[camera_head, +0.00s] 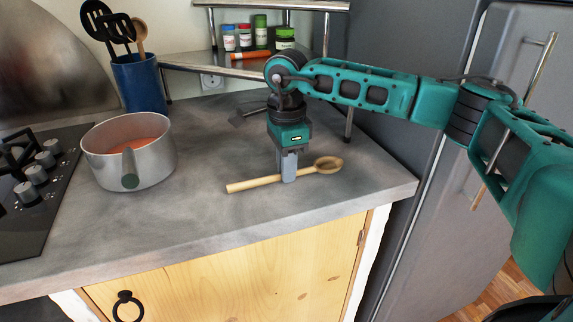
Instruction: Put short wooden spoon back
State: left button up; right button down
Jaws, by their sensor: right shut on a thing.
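A short wooden spoon (254,184) lies across the grey masonry counter, its handle to the left and its bowl to the right. My right gripper (289,178) points down from above and is shut on the spoon's handle near the middle. The spoon looks level and at or just above the counter; I cannot tell if it touches. A blue utensil holder (139,85) stands at the back left with black utensils and another wooden spoon (140,33) in it. My left gripper does not show.
A metal pot (150,160) with orange-red contents stands left of the spoon. A stove (38,190) is at the far left. A metal shelf (213,66) with several spice jars is at the back. A fridge (440,190) stands right. The counter between pot and spoon is clear.

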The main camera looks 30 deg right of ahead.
jog(key=shift+f, duration=0.1)
jog(key=c, duration=1.1)
grip_release()
pick_arm(q)
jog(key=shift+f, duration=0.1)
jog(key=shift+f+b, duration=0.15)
jog(key=shift+b, duration=0.15)
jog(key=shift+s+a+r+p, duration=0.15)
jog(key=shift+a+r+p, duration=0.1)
jog(key=shift+p, duration=0.45)
pick_arm(e)
notch_tip(320, 180, up, 13)
jog(key=w, duration=0.1)
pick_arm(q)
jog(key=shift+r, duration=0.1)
pick_arm(e)
jog(key=shift+s+a+f, duration=0.1)
jog(key=shift+a+f, duration=0.05)
